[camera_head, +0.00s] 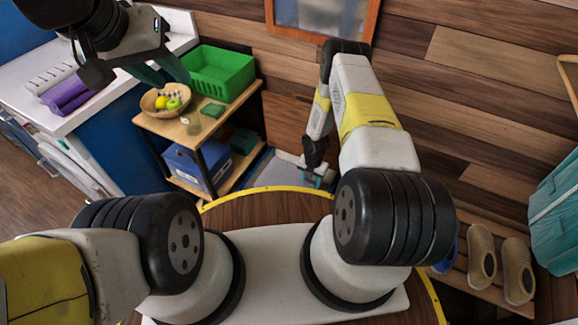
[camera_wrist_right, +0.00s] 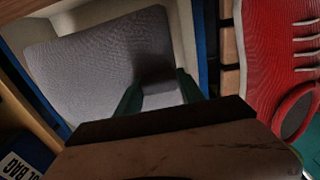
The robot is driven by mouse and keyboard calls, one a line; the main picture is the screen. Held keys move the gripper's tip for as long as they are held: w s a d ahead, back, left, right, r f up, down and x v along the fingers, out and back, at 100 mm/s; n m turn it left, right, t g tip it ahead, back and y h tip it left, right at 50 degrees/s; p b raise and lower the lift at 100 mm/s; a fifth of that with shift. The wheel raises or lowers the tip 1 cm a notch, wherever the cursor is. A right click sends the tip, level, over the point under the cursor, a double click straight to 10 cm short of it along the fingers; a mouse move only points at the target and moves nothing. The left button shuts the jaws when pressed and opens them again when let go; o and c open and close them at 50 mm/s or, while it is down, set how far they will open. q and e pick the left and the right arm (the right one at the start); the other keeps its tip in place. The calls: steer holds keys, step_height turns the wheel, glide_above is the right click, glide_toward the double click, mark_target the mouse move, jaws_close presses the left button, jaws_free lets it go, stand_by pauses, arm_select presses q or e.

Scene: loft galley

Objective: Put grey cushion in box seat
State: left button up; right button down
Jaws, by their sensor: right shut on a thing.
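The grey cushion (camera_wrist_right: 95,60) is a large, flat, textured grey square in the right wrist view. My right gripper (camera_wrist_right: 160,95) is shut on its near edge, with a green finger to either side. Blue edges, likely of the box seat (camera_wrist_right: 204,45), run beside the cushion; I cannot tell whether the cushion rests inside or above them. In the head view my right gripper (camera_head: 319,178) is low by the wooden wall, right of the shelf, over a pale blue-grey area. My left gripper (camera_head: 176,80) is above the shelf at upper left, its teal fingers apart and empty.
The wooden shelf (camera_head: 165,127) holds a green crate (camera_head: 220,72), a fruit bowl (camera_head: 158,101) and a blue bin (camera_head: 192,167). A white counter (camera_head: 60,118) is at left. Pale shoes (camera_head: 481,252) and a teal container (camera_head: 556,215) are at right.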

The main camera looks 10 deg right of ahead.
step_height(320, 180, down, 10)
stand_by(0.5)
steer(key=shift+f, duration=0.15)
steer(key=c, duration=0.7)
jaws_free()
step_height(320, 180, up, 12)
steer(key=shift+r, duration=0.15)
